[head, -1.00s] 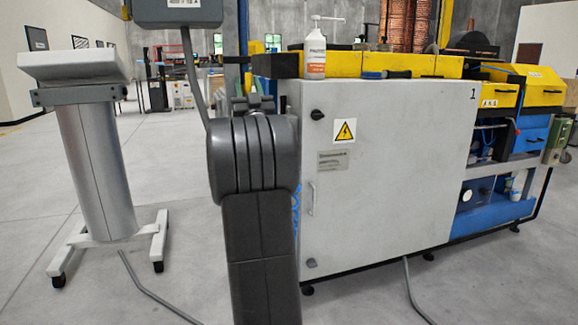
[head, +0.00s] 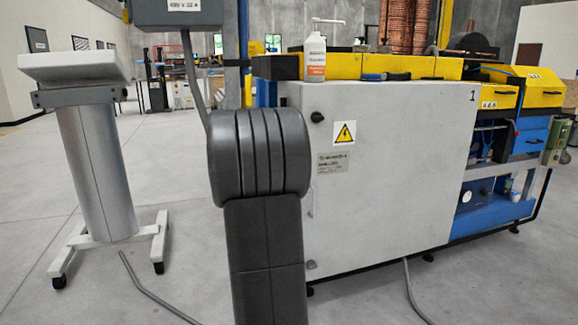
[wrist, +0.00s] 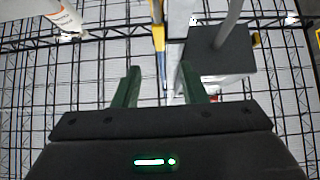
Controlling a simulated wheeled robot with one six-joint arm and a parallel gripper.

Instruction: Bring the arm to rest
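My gripper (wrist: 160,84) shows in the wrist view with its two green fingers spread apart. It is open, with nothing held between the fingers. Behind the fingers are roof trusses and a pale ceiling, so it points upward. In the head view my dark grey arm stands upright in the middle, in front of the machine. The gripper itself does not show in the head view.
A large machine with a white cabinet (head: 390,190) stands just behind and right of my arm. A white pump bottle (head: 315,58) stands on top. A grey box (head: 180,12) hangs upper left. A wheeled white stand (head: 95,150) is left, with open floor around it.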

